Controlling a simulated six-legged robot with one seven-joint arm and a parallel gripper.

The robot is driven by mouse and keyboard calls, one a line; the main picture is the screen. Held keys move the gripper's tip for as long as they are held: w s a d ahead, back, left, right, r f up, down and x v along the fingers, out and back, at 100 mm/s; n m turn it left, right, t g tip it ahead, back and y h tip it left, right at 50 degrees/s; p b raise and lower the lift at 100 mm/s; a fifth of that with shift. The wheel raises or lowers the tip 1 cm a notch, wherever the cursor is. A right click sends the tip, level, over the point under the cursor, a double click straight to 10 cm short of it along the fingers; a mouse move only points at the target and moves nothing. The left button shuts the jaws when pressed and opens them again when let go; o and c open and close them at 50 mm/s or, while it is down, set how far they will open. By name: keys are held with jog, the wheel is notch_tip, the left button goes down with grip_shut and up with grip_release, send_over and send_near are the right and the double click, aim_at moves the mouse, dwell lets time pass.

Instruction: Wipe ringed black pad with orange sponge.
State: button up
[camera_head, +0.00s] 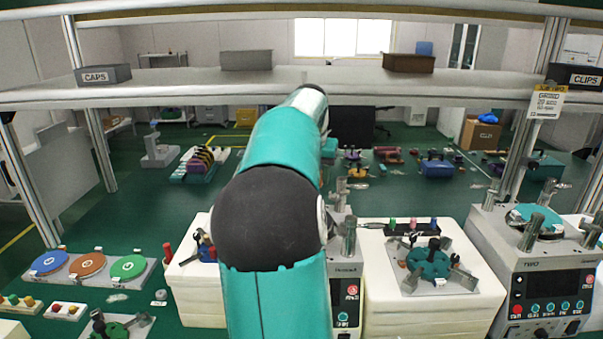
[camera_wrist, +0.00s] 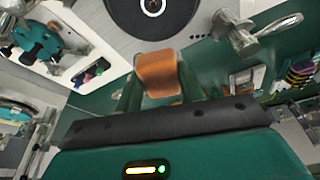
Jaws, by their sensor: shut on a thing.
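In the wrist view my gripper (camera_wrist: 159,84) is shut on the orange sponge (camera_wrist: 158,70), which sits between the two green fingers. The ringed black pad (camera_wrist: 180,20) is a dark disc with a white ring at its centre, cut off by the top edge of the wrist view. It lies on a grey round-edged surface beyond the sponge. A small gap shows between the sponge's far edge and the pad in the picture; the height between them cannot be told. In the head view my arm hides the gripper, the sponge and the pad.
A metal post with a knob (camera_wrist: 243,40) stands right of the pad. A white unit with a teal fixture (camera_head: 428,264) and a machine with a teal disc (camera_head: 535,222) stand at right. Blue, orange and green discs (camera_head: 88,265) lie at left. A shelf (camera_head: 400,88) spans above.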

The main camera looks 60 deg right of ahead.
jog(key=shift+w+d+f, duration=0.1)
jog(key=shift+d+f, duration=0.1)
jog(key=shift+a+r, duration=0.15)
jog(key=shift+r, duration=3.35)
